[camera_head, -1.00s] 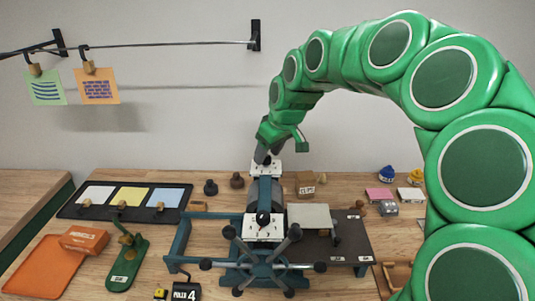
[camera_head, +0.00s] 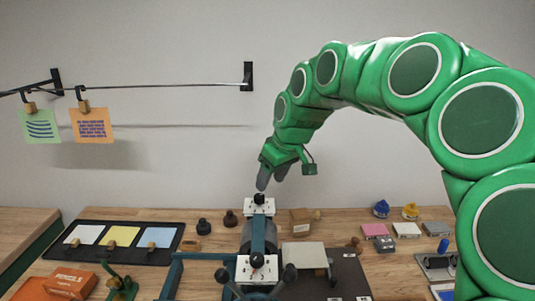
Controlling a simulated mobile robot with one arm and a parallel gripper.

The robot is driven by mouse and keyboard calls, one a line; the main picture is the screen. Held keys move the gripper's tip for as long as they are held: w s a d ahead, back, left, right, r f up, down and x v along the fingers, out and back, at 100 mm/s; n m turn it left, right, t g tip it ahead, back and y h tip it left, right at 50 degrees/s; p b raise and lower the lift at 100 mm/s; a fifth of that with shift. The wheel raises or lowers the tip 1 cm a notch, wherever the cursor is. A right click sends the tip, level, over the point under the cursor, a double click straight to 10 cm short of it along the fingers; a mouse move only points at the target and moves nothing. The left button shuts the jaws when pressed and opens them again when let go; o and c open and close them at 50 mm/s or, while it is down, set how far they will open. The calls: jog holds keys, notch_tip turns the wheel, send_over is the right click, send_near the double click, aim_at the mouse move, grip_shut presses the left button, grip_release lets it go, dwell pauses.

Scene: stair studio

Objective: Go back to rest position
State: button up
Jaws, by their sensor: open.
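My gripper (camera_head: 272,178) hangs from the end of my green arm. It is open and empty, its dark fingers pointing down. It is just above the rear white block of the press (camera_head: 257,238), which has a black knob on top; I cannot tell whether the fingertips touch the knob. The press stands at the middle of the wooden table, with a second white block (camera_head: 257,268) and knob nearer the front. The press's spoked wheel is mostly cut off at the lower edge.
A black tray (camera_head: 165,256) with white, yellow and blue sheets lies left. Dark knobs, a cardboard box (camera_head: 300,222), coloured pads and small figures (camera_head: 381,208) stand along the back. An orange tray and box (camera_head: 70,282) are front left. Two cards (camera_head: 92,125) hang from a wall line.

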jog(key=s+d+f+m+g+h, duration=0.1)
jog(key=s+d+f+m, duration=0.2)
jog(key=s, duration=1)
jog(key=s+d+f+m+g+h, duration=0.1)
jog(key=s+d, duration=0.5)
jog(key=s, duration=0.6)
jog(key=s+d+f+m+g+h, duration=0.1)
jog(key=s+d+f+m, duration=0.3)
jog(key=s, duration=0.9)
notch_tip(320, 180, down, 4)
jog(key=shift+s+d+r+m+g, duration=0.15)
jog(key=shift+s+d+m+g, duration=0.25)
jog(key=shift+g, duration=0.5)
